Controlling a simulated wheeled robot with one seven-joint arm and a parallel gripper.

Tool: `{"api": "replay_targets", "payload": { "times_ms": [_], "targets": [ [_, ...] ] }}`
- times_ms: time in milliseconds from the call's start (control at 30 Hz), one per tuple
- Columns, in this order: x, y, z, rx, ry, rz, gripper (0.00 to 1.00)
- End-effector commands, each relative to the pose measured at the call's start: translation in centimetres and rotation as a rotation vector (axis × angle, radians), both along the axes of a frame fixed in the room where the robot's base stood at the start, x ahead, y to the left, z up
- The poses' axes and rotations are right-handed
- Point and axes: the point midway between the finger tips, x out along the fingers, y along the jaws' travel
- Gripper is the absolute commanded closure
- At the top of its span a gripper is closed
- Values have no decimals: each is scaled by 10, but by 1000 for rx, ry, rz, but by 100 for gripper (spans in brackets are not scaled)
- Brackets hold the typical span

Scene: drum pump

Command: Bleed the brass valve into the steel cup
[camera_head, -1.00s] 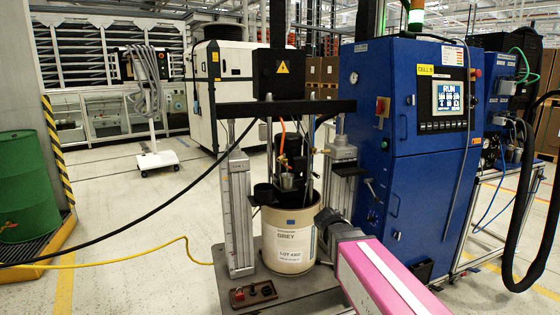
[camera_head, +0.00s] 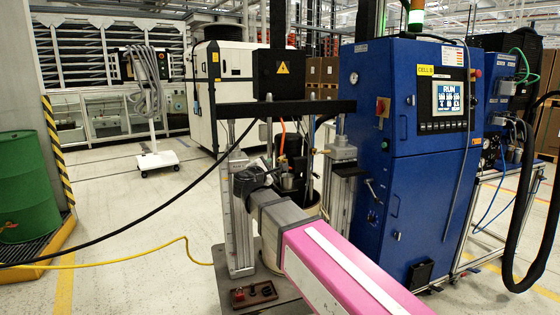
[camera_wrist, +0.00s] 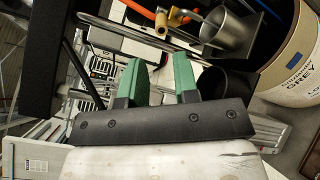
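The steel cup (camera_wrist: 224,36) is a grey metal cylinder under the pump head in the wrist view; it also shows small in the head view (camera_head: 288,183). The brass valve (camera_wrist: 163,24), with an orange hose, is just left of the cup's mouth in the wrist view. My gripper (camera_wrist: 160,72) has green fingertips spread apart with nothing between them. It is apart from the cup and valve. In the head view my wrist and arm cover the area left of the cup, so the fingertips cannot be made out there.
A black round holder (camera_wrist: 226,82) lies close to the right fingertip. The drum labelled GREY (camera_wrist: 290,72) is at right. Metal posts (camera_head: 240,225) flank the drum, and the blue cabinet (camera_head: 400,170) stands to the right. Open floor lies to the left.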

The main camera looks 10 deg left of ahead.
Motion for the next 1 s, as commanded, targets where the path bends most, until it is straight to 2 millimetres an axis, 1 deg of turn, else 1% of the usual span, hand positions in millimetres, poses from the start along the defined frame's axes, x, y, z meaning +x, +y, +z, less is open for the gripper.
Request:
{"api": "replay_targets", "payload": {
  "times_ms": [300,500,600,700,1000],
  "targets": [
    [55,-9,-1,3,3,-4,72],
    [84,-15,-1,4,3,-4,72],
    [93,-17,-1,4,3,-2,72],
    [97,-18,-1,4,3,-2,72],
    [99,-19,-1,4,3,-1,72]
  ]
}}
